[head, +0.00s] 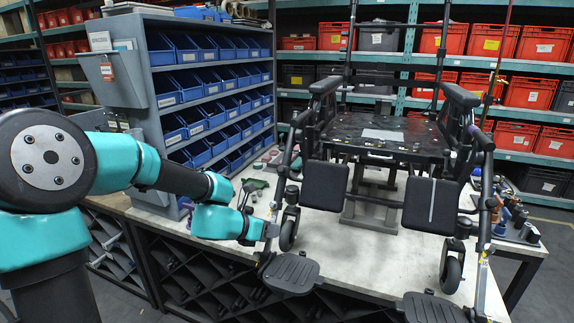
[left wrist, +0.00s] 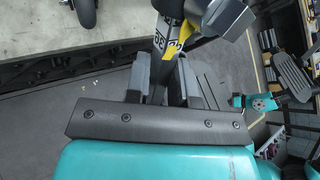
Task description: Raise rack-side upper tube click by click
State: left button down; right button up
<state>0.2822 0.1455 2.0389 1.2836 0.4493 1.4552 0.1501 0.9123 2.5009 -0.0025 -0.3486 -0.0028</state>
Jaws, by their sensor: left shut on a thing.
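The wheelchair (head: 385,135) stands on the bench with its two footplates hanging past the front edge. On its blue-bin rack side, a dark upright tube (head: 275,207) runs down toward the left footplate (head: 291,273). My left gripper (head: 270,231) is shut on this tube just above that footplate. In the left wrist view, the dark tube (left wrist: 160,65) with white lettering and a yellow mark (left wrist: 180,42) lies between the fingers of my left gripper (left wrist: 165,88). The fingers hide part of it.
The blue-bin rack (head: 200,85) stands left of the wheelchair, close to my left arm. A caster wheel (head: 289,234) is close behind the gripper. Small parts lie along the bench's right end. Floor is open beyond the bench front in the wrist view.

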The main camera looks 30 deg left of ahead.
pick_arm(q)
jog(key=shift+n+g, duration=0.3)
jog(key=shift+g, duration=0.5)
jog(key=shift+s+d+r, duration=0.1)
jog(key=shift+s+r, duration=1.4)
jog(key=shift+w+f, duration=0.2)
jog(key=shift+c, duration=1.4)
grip_release()
jog(key=v, duration=0.7)
jog(key=shift+s+d+f, duration=0.1)
jog(key=shift+x, duration=2.85)
